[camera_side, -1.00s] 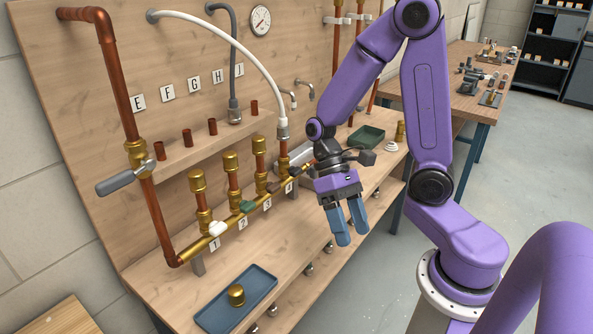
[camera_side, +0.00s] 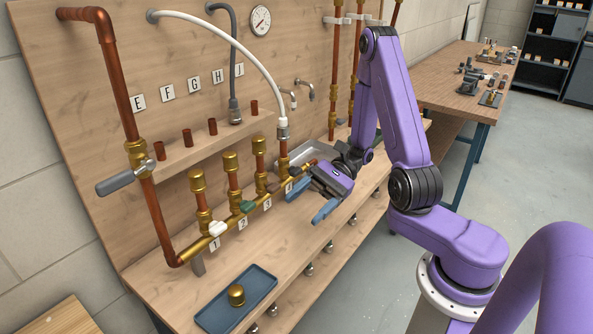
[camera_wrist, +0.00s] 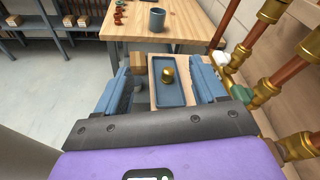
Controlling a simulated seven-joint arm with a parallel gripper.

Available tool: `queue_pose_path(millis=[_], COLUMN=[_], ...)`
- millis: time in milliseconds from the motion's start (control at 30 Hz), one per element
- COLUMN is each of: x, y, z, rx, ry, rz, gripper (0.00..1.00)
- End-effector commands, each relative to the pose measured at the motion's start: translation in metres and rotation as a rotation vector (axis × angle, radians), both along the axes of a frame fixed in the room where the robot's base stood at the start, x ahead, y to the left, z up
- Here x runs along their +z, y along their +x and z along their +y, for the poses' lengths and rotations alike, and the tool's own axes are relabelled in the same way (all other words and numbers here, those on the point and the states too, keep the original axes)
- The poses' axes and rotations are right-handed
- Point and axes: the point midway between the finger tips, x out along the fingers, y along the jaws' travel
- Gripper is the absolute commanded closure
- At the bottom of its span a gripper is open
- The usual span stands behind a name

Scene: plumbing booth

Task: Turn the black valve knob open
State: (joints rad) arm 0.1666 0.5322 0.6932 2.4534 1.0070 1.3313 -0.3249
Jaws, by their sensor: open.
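The valve manifold (camera_side: 235,217) is a brass row with numbered valves along the bench. A white knob (camera_side: 217,228) sits at 1 and a green knob (camera_side: 247,206) at 2. My gripper (camera_side: 309,201) is open and empty, in front of the manifold's right end, fingers pointing left and apart from the knobs. In the wrist view my gripper (camera_wrist: 164,88) is open, with the white knob (camera_wrist: 223,58) and green knob (camera_wrist: 240,92) to the right of its fingers.
A blue tray (camera_side: 213,317) with a brass cap (camera_side: 236,295) lies at the bench front. A grey lever (camera_side: 122,182) juts from the left copper pipe. A white hose (camera_side: 245,48) arches above the manifold. Bare bench (camera_side: 270,245) lies in front of the manifold.

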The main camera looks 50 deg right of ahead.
Motion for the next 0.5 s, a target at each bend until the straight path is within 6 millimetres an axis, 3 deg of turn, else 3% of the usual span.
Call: queue_pose_path(millis=[200,500], x=[-0.008,-0.024], y=[0.02,0.028], z=[-0.03,-0.082], rx=[-0.317,-0.755], ry=[0.111,0.248], rz=[0.034,0.052], gripper=[0.3,0.3])
